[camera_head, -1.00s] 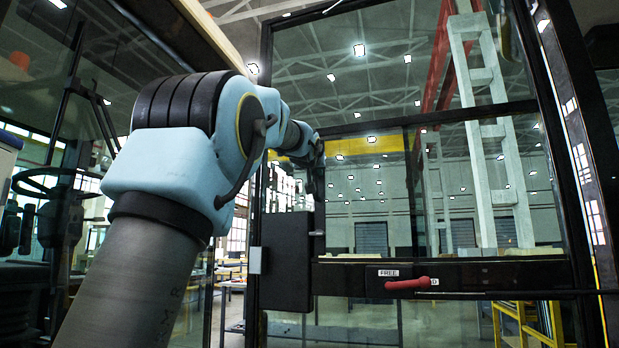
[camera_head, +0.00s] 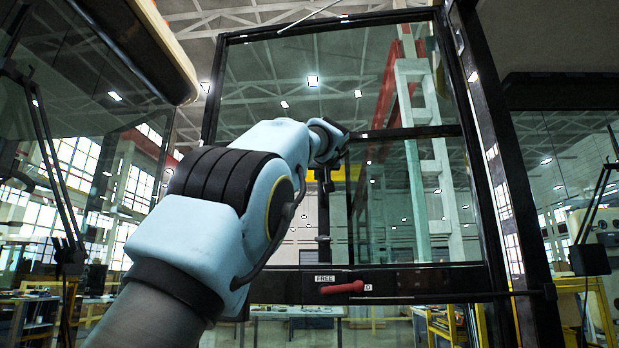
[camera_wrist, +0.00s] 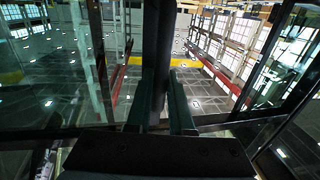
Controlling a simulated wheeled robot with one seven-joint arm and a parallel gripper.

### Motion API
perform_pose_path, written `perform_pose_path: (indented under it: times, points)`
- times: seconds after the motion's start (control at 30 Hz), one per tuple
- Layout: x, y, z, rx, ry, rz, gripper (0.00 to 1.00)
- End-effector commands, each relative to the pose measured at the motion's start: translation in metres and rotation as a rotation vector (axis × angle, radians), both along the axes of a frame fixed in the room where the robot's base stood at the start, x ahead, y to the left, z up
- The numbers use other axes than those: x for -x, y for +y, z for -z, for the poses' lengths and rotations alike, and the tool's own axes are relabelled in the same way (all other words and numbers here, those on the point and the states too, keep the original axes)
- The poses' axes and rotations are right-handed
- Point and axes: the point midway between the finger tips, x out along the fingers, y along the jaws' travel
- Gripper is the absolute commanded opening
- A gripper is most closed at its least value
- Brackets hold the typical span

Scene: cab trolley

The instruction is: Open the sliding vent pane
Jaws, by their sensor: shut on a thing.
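The vent pane (camera_head: 338,230) is glass in the lower half of a black-framed window. A dark upright bar (camera_head: 323,225) stands along it, apparently its left edge or pull; a second upright is just to its right. My gripper (camera_head: 327,178) is at the upper part of this bar, partly hidden by my wrist. In the wrist view, the two green fingers (camera_wrist: 161,103) are shut on the bar (camera_wrist: 158,55), one on each side. Part of the window's left side is hidden behind my arm.
A red lever (camera_head: 342,287) with a "FREE" label (camera_head: 325,278) sits on the lower frame rail. A thick black post (camera_head: 505,180) stands at the right. A glass panel with a thin dark bar is at the far left. A workshop shows beyond.

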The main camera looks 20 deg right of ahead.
Motion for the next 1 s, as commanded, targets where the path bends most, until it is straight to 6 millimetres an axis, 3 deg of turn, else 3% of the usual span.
perform_pose_path:
  times: [0.37,0.4,0.63,1.0]
  points:
    - [0.0013,-0.0026,0.0004,0.000,0.000,0.002,0.00]
    - [0.0013,-0.0026,0.0004,0.000,0.000,0.002,0.23]
    - [0.0011,-0.0021,0.0002,0.000,0.000,0.001,0.49]
    - [0.0091,0.0004,0.0017,0.003,-0.001,0.004,0.50]
